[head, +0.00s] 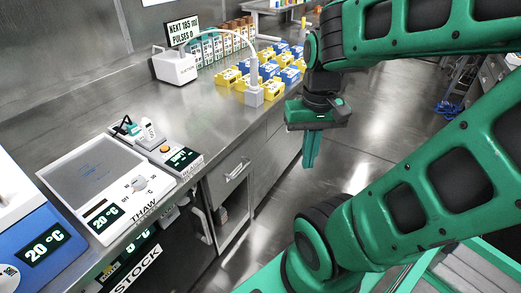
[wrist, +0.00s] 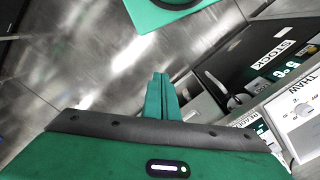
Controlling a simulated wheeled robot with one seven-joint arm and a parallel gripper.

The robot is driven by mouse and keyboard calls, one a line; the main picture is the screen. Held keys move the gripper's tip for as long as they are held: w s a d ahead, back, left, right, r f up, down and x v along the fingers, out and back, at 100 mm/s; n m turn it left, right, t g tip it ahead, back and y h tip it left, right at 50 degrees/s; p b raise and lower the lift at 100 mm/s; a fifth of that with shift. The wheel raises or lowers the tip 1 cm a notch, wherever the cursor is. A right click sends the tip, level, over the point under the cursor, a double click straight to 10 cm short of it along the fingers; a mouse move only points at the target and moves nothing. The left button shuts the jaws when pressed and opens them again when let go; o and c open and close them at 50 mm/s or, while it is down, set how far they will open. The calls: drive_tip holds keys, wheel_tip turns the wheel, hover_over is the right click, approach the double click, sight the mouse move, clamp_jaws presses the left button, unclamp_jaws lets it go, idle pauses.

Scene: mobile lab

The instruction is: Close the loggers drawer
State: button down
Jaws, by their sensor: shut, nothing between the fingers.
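A steel drawer front with a bar handle (head: 237,169) is set under the counter, left of my gripper in the head view. No loggers label is readable on it, and I cannot tell how far it stands out. My gripper (head: 309,166) points down in the open space in front of the cabinets, to the right of the handle and apart from it. Its fingers are shut together with nothing between them. They also show in the wrist view (wrist: 159,78), above the dark gripper body.
The counter (head: 215,115) carries a thaw plate (head: 92,172), a blue 20 °C device (head: 30,225), a white device with a display (head: 175,67) and several yellow and blue blocks. A dark STOCK unit (head: 138,268) sits below. The floor (head: 340,160) around my gripper is clear.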

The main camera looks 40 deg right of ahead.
drive_tip(key=shift+d, duration=0.1)
drive_tip(key=m+t+y, duration=0.6)
drive_tip(key=m+t, duration=0.2)
drive_tip(key=t, duration=0.9)
approach(244, 147)
drive_tip(key=x, duration=0.6)
drive_tip(key=shift+w+a, duration=0.15)
drive_tip(key=shift+a, duration=0.1)
